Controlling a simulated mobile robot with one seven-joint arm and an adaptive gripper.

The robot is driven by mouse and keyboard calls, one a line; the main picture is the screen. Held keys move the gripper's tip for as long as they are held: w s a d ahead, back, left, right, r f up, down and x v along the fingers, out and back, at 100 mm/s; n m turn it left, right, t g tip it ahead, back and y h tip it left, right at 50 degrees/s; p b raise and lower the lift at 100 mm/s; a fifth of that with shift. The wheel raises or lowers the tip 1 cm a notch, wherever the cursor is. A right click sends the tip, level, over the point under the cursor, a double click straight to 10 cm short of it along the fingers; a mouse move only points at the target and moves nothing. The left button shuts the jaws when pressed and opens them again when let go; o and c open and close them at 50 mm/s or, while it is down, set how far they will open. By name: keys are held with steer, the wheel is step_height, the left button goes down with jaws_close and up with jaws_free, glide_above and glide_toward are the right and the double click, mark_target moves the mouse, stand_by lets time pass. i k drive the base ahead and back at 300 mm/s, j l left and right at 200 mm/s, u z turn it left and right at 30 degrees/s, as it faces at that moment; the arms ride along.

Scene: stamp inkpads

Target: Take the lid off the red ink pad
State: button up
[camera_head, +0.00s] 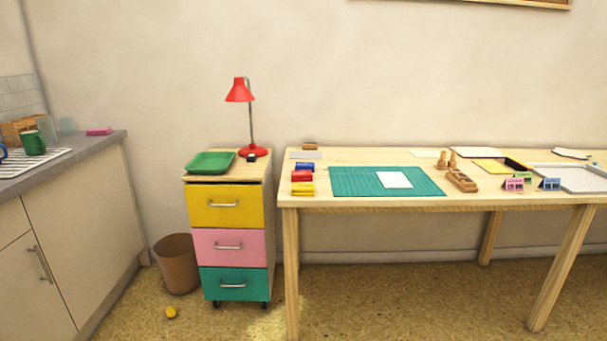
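A small red block-shaped item (302,176), which looks like the red ink pad, sits near the left front corner of the wooden table (450,203). It lies between a blue one (304,167) behind it and a yellow one (303,188) in front of it. The three stand in a row left of the green cutting mat. They are too small here to make out where lid and base meet. My gripper is not in view.
A green mat (345,182) with a white sheet (394,180) lies right of the pads. Wooden stamps (441,160) and a wooden holder (462,181) stand farther right. A drawer cabinet (230,245) with a red lamp (240,92) stands left of the table. The floor in front is mostly clear.

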mark_target(295, 175)
steer(key=i+l+u, duration=0.25)
steer(key=i+l, duration=0.3)
steer(key=i+l+u, duration=0.3)
steer(key=i+l, duration=0.9)
steer(key=i+u, duration=0.05)
steer(key=i, duration=0.05)
